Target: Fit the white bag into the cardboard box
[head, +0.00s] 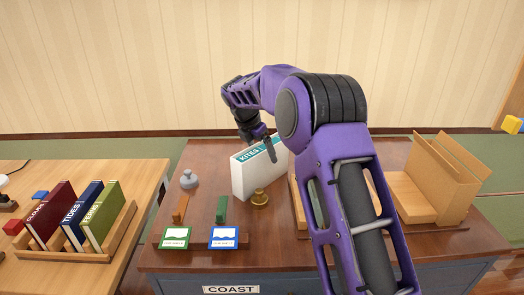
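The open cardboard box (452,182) stands on the right part of the dark wooden desk, with raised flaps and a lower tan part at its left. I see no clear white bag. The only large white thing is a book-like block (256,178) with a teal top band reading KITES, upright at mid-desk. My gripper (268,150) is at the top of this block, with a finger pointing down by its upper edge. I cannot tell whether it touches or grips it. My arm hides part of the desk between the block and the box.
A brass knob-like piece (260,198) stands just in front of the white block. A green card (175,238) and a blue card (224,237) lie at the front edge. A grey bell-like piece (189,180) is at the left. Books fill a wooden rack (75,256) on the left table.

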